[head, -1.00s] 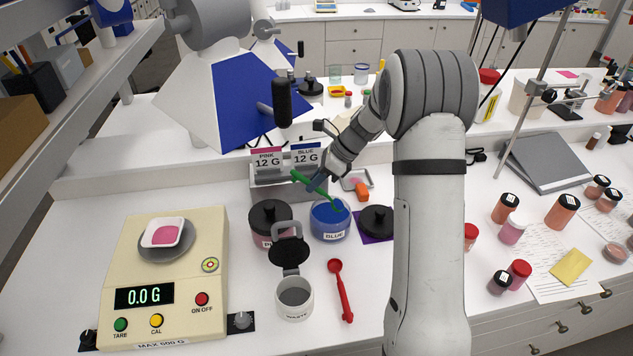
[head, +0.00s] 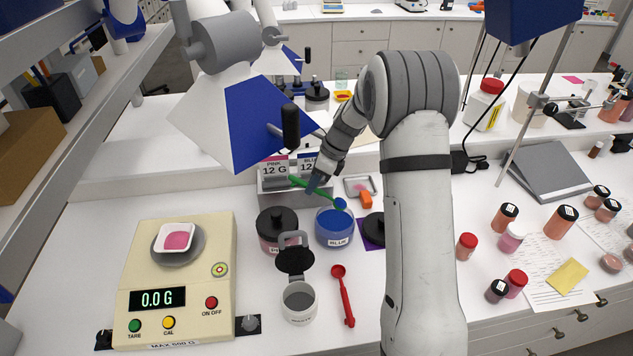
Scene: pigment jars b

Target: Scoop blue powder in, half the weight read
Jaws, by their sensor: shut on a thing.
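My gripper (head: 314,184) is shut on the green scoop (head: 298,181). The scoop's bowl, heaped with blue powder (head: 340,203), is over the rim of the open blue jar (head: 335,240). The scale (head: 219,240) at left reads 0.0 G. A white weighing dish (head: 163,243) with pink powder (head: 177,240) sits on its pan. The pink jar (head: 268,236) has its black lid on.
The waste jar (head: 299,309) stands in front with its lid flipped open. A red scoop (head: 343,295) lies beside it. The blue jar's black lid (head: 374,228) lies on a purple mat, partly behind my arm. Several small jars and papers (head: 545,283) fill the right side.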

